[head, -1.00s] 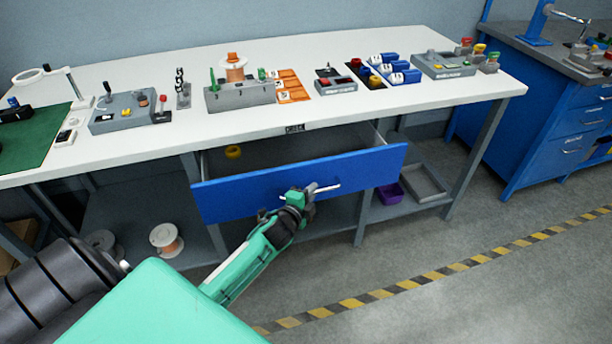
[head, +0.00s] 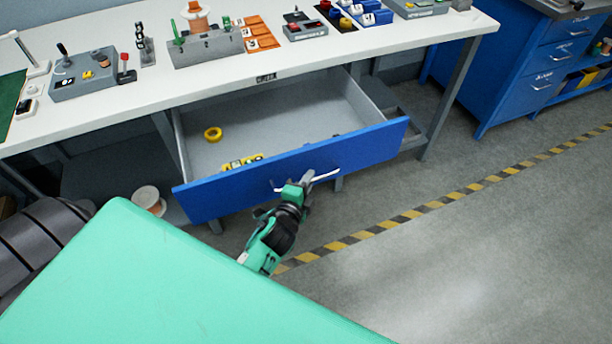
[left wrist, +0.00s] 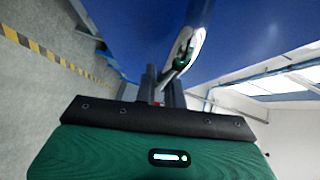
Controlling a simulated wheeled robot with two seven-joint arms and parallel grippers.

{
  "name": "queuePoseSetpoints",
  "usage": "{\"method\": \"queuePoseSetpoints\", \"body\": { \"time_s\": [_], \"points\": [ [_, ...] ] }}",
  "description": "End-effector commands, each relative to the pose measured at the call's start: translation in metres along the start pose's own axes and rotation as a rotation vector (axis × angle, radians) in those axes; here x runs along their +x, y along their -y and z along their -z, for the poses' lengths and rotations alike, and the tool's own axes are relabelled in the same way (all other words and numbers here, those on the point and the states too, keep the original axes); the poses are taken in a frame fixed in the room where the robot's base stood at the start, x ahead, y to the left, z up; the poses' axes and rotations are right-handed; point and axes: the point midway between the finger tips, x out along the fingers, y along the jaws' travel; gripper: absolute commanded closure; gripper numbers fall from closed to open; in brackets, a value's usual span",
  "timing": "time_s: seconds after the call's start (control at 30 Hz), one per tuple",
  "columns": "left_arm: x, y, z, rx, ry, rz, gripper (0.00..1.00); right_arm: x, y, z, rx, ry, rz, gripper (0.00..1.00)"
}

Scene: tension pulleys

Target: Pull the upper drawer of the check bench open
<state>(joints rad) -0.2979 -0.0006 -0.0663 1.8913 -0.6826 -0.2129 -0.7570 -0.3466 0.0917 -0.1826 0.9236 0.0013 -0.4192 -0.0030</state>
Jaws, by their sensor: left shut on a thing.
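The upper drawer (head: 300,165) of the check bench (head: 265,78) stands well out from under the white top, with its inside in view. Its blue front faces me and carries a pale bar handle (head: 325,176). My left gripper (head: 306,182) is shut on the handle near its middle. In the left wrist view the fingers (left wrist: 165,90) reach the handle (left wrist: 187,60) against the blue front. Inside the drawer lie a yellow ring (head: 213,134) and some yellow-and-black items (head: 242,161). My right gripper is not in view.
Tools and fixtures, among them a grey block with a copper spool (head: 205,45), stand on the bench top. A spool (head: 148,198) sits on the low shelf. A blue cabinet (head: 545,60) stands at the right. The floor in front is clear, crossed by a yellow-and-black stripe (head: 440,202).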

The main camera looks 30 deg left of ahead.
Motion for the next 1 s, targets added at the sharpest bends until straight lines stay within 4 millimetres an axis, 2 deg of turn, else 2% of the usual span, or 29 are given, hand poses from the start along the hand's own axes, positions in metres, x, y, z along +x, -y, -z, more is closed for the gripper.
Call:
{"method": "queuePoseSetpoints", "body": {
  "time_s": [0.23,0.27,0.37,0.77,1.0],
  "points": [
    [0.000,-0.001,0.000,0.001,0.000,-0.002,1.00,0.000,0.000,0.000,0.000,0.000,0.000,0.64],
    [0.000,-0.001,0.000,0.001,0.000,-0.002,0.87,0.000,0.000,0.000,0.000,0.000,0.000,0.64],
    [0.000,-0.001,0.000,0.000,0.000,-0.002,0.68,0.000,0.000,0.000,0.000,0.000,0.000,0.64],
    [-0.006,-0.001,0.000,0.000,0.000,-0.001,0.68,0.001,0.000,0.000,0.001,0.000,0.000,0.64],
    [-0.041,-0.003,0.000,-0.002,0.000,-0.003,0.68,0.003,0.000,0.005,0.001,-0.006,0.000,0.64]
  ]
}}
